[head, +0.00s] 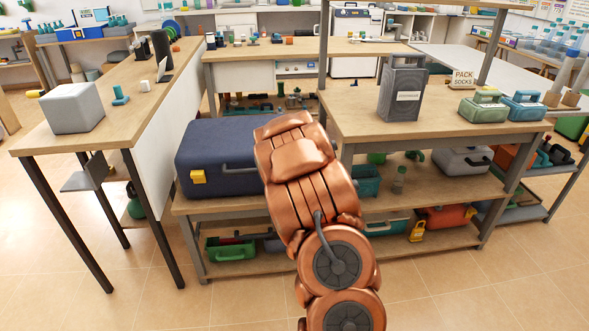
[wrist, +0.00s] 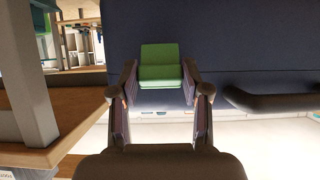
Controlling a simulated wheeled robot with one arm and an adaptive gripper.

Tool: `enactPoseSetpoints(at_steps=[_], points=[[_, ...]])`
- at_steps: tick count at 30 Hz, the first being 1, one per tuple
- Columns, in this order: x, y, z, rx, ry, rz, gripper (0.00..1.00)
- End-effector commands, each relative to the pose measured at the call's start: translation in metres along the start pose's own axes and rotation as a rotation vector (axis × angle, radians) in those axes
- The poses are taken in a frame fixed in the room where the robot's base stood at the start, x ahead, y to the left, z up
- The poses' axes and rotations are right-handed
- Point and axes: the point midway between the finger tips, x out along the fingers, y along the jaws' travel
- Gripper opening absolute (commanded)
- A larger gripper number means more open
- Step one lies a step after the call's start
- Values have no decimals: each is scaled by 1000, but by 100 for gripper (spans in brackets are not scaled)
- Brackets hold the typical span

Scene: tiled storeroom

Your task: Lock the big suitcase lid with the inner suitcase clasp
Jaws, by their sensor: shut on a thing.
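The big suitcase (head: 215,150) is dark blue and lies on the middle shelf of the rack, with its lid looking closed. A yellow clasp (head: 198,177) is on its front at the left. In the wrist view the suitcase (wrist: 245,35) fills the upper part, with its dark handle (wrist: 275,103) at the right. A green clasp (wrist: 160,54) sits on its front face between my fingers. My gripper (wrist: 160,76) is shut on this green clasp, one finger at each side. In the head view my copper arm hides the gripper, the green clasp and the suitcase's right end.
A shelf post (wrist: 33,95) and a wooden board (wrist: 70,118) are close at the left of the wrist view. A dark grey box (head: 402,93) stands on the bench above. A teal crate (head: 367,180) is right of my arm. Open tiled floor lies in front.

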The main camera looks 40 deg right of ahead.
Motion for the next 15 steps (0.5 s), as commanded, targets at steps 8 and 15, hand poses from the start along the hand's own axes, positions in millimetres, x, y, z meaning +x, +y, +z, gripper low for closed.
enactPoseSetpoints(at_steps=[8, 15], points=[[-1, 0, -22, 4, -180, -1, 12], [3, 0, -27, 4, -309, 0, 12]])
